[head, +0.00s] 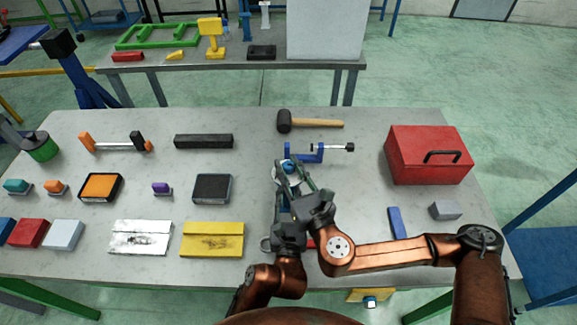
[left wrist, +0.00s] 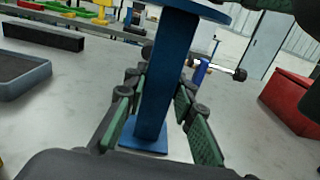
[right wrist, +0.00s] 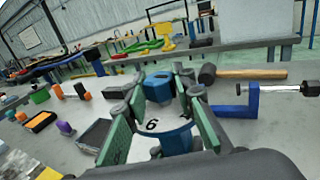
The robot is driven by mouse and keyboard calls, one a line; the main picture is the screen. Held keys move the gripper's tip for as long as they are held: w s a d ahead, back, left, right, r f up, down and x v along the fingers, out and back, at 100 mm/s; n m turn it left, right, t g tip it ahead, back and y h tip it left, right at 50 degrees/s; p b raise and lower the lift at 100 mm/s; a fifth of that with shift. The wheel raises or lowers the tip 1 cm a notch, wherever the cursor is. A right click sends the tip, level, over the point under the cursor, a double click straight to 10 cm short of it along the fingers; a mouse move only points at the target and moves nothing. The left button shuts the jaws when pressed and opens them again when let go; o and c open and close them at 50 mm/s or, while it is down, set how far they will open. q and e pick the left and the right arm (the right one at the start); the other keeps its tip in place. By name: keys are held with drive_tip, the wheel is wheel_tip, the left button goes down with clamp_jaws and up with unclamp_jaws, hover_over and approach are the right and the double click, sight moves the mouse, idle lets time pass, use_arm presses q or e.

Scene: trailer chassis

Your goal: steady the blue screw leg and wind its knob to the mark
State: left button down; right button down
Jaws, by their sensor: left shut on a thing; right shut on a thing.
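The blue screw leg (left wrist: 168,75) stands upright on a square foot plate (left wrist: 143,139) in the left wrist view. My left gripper (left wrist: 160,100) is shut on its column, with green-padded fingers on both sides. The leg's blue knob (right wrist: 158,88) sits above a pale dial (right wrist: 153,126) with a dark "6" in the right wrist view. My right gripper (right wrist: 159,78) is shut on the knob from above. In the head view, the knob (head: 288,165) shows between the right gripper's fingers (head: 291,176). The arms hide most of the leg there. I cannot make out the mark.
A blue clamp (head: 305,154) with a screw bar stands just behind the leg, close to the grippers. A mallet (head: 310,123) lies farther back. A red toolbox (head: 428,160) stands at right. Dark trays and a yellow plate (head: 212,239) lie at left.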

sight(292, 172)
drive_tip(key=shift+d+f+m+h, duration=0.1)
drive_tip(key=shift+m+h, duration=0.2)
drive_tip(key=shift+h, duration=0.2)
drive_tip(key=c, duration=1.6)
unclamp_jaws()
drive_tip(key=shift+s, duration=0.1)
drive_tip(key=v, duration=0.7)
drive_tip(key=shift+s+d, duration=0.15)
drive_tip(key=shift+f, duration=0.1)
